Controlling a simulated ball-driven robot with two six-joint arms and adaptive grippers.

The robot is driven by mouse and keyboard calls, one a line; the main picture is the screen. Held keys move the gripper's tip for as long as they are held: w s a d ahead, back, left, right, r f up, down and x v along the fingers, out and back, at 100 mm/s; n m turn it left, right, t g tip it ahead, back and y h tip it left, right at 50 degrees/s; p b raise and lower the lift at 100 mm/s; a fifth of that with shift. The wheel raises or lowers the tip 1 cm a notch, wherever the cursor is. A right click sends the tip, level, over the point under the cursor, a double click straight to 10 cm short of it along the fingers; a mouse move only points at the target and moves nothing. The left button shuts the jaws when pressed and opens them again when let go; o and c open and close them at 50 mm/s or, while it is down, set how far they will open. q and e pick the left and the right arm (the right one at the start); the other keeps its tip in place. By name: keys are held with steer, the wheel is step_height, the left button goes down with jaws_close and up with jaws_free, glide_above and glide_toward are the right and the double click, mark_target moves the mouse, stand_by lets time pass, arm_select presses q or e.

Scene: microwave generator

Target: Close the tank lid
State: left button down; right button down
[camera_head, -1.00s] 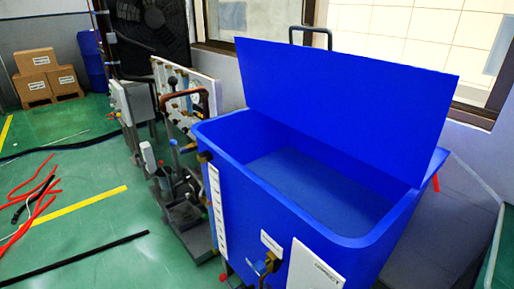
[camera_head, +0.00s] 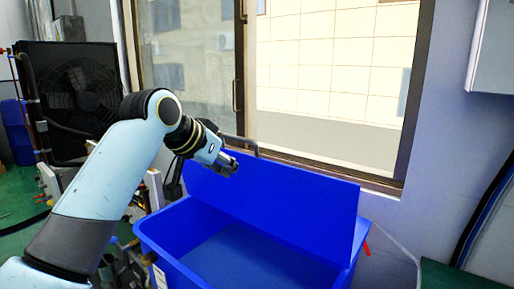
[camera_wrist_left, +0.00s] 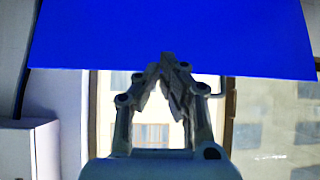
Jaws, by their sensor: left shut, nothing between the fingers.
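The blue tank (camera_head: 170,237) stands below the window in the head view, with its top open. Its blue lid (camera_head: 290,200) is hinged at the back and stands up, tilted back. My right gripper is not in view.
A window (camera_head: 330,80) fills the wall behind the tank. A black fan unit (camera_head: 75,88) stands at the left. A white box (camera_head: 498,45) hangs on the wall at the upper right. Open floor shows at the far left.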

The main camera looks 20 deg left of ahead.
arm_select(q)
steer(key=w+d+r+t+h, duration=0.1)
steer(key=w+r+t, duration=0.1)
steer(key=w+r, duration=0.75)
steer(key=shift+m, duration=0.4)
steer(key=w+f+p, duration=0.1)
steer(key=w+d+f+p, duration=0.1)
steer(key=f, duration=0.1)
steer(key=w+d+f+p, duration=0.1)
steer(key=shift+w+f, duration=0.1)
steer(key=shift+f, duration=0.45)
